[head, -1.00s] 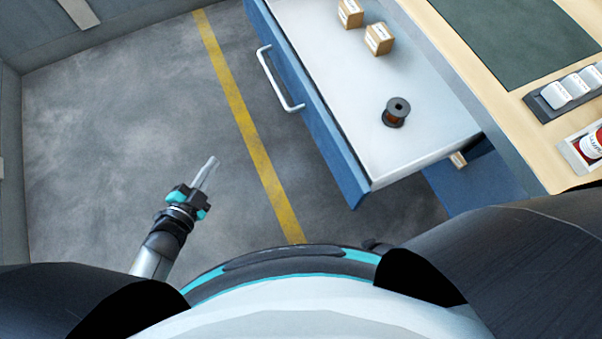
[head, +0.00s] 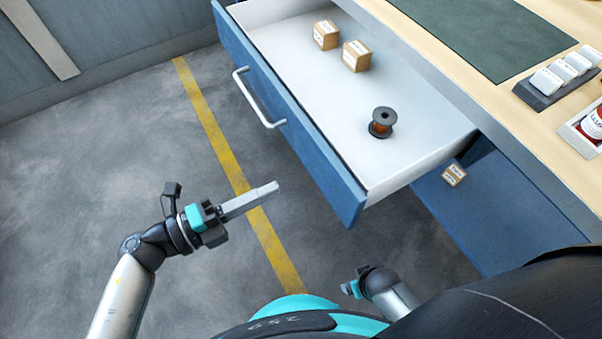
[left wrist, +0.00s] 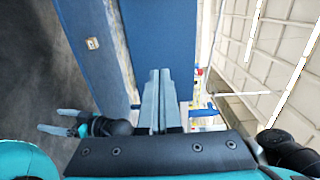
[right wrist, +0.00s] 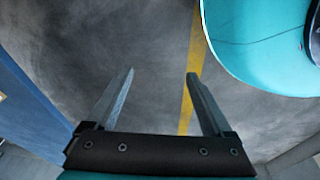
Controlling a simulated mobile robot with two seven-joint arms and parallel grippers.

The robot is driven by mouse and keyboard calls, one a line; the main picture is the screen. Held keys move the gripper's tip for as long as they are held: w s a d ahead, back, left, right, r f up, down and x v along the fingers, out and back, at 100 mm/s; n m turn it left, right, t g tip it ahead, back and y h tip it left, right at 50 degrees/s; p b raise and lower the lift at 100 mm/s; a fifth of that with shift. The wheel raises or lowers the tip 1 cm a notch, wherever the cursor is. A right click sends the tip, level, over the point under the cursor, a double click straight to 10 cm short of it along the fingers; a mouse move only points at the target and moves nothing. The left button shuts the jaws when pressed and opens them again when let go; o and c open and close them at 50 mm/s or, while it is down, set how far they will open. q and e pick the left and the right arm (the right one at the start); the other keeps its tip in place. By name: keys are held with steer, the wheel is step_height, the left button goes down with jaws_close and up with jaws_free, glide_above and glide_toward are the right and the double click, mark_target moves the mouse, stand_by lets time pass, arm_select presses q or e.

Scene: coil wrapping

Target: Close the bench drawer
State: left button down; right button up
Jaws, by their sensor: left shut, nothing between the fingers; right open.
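The bench drawer (head: 300,135) is pulled out, its blue front facing left and its pale inside showing in the head view. A metal bar handle (head: 258,98) is fixed on the front. Two small cartons (head: 340,45) and a dark spool with copper-coloured wire (head: 382,122) are in the drawer. My left gripper (head: 276,187) is shut and empty, apart from the drawer front, to its left. In the left wrist view its fingers (left wrist: 160,75) point toward a blue panel. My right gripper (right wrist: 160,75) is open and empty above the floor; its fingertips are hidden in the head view.
The wooden bench top (head: 440,50) carries a green mat (head: 490,35), a grey holder with white items (head: 555,78) and a tray with a red-labelled container (head: 592,125). A label (head: 453,175) is on the blue bench side. The floor left of the drawer is clear, with a yellow line (head: 220,140).

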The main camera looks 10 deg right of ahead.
mark_target(316, 168)
arm_select(q)
steer(key=b+x, duration=0.1)
steer(key=x, duration=0.5)
steer(key=shift+d, duration=0.1)
steer(key=shift+w+d, duration=0.2)
steer(key=shift+d, duration=0.4)
arm_select(e)
steer(key=shift+w+a+r, duration=0.7)
steer(key=shift+w+r, duration=0.15)
steer(key=shift+r, duration=0.2)
